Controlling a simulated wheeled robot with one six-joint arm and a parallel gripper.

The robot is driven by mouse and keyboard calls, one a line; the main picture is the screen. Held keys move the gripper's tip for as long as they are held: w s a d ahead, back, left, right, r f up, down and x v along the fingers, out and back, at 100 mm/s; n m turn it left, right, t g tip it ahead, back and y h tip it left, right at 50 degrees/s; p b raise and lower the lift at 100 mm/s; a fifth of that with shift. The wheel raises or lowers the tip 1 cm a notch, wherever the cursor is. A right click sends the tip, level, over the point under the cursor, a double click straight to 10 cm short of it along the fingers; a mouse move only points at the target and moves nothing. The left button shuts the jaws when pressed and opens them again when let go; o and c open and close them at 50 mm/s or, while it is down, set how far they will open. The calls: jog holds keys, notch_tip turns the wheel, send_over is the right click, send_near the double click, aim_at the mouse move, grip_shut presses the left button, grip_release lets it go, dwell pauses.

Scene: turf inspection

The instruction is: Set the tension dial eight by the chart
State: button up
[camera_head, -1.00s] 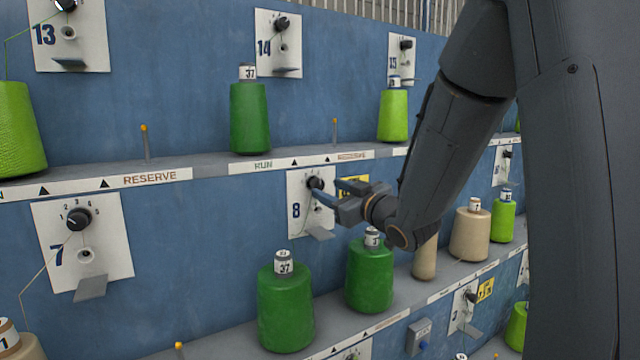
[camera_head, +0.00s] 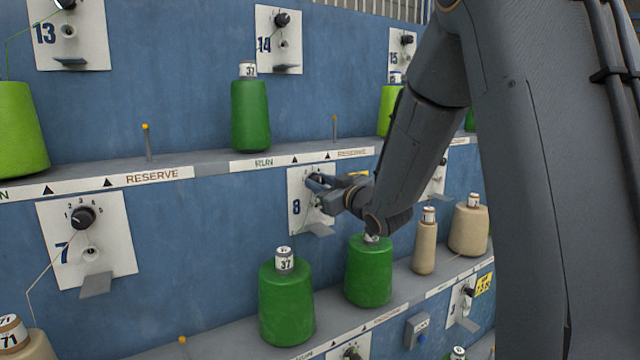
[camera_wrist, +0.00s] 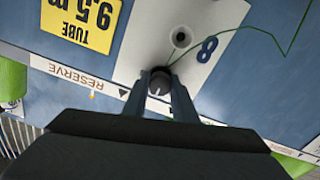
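Tension dial eight is a black knob (camera_wrist: 160,82) on a white plate marked 8 (camera_head: 296,225). In the wrist view the plate appears upside down, with a thread eyelet (camera_wrist: 181,38) beyond the knob. My gripper (camera_head: 316,184) is at the dial. In the wrist view its two fingers (camera_wrist: 160,86) lie on either side of the knob and appear to touch it. The fingers hide most of the knob and its scale in the head view, so I cannot read its setting. No chart is recognisable in view.
A yellow card reading TUBE 9.5 m (camera_wrist: 82,22) is beside the plate. Dial seven (camera_head: 83,217) is at left, dial fourteen (camera_head: 282,20) above. Green cones (camera_head: 286,300) (camera_head: 369,272) stand on the shelf below. A shelf edge marked RUN and RESERVE (camera_head: 300,160) runs just above.

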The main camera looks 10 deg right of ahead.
jog(key=shift+m, duration=0.3)
jog(key=m+p, duration=0.1)
jog(key=m, duration=0.2)
jog(key=shift+m+p, duration=0.85)
jog(key=shift+m, duration=1.15)
jog(key=o, duration=1)
jog(key=shift+o, duration=0.2)
jog(key=shift+s, duration=0.1)
jog(key=b+v, duration=0.2)
jog(key=v, duration=0.5)
jog(key=shift+s+d, duration=0.15)
jog(key=shift+s, duration=0.15)
